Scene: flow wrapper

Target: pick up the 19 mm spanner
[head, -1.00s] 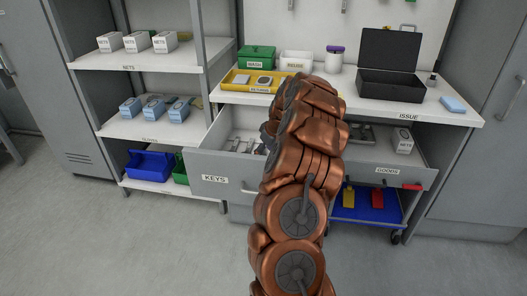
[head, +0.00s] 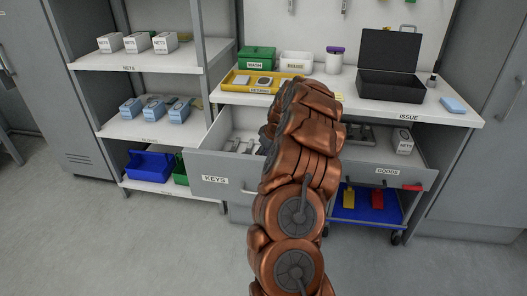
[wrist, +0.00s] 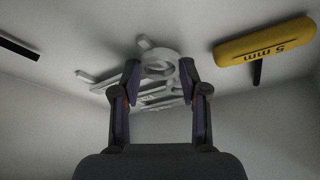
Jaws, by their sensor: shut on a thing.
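In the wrist view, my gripper (wrist: 160,80) is shut on a grey metal spanner (wrist: 158,60), with the ring end between its fingertips. The size mark on this spanner cannot be read. More grey spanners (wrist: 150,96) lie close behind it, partly hidden by the fingers. In the head view, grey spanners (head: 240,146) lie in the open drawer labelled KEYS (head: 225,182). My arm hides my gripper and part of that drawer there.
A yellow 5 mm handle (wrist: 266,47) lies to the right of my gripper in the wrist view. The drawer's walls surround my gripper. An open GOODS drawer (head: 388,172) is to the right, and a worktop (head: 348,98) with a yellow tray (head: 236,88) is behind.

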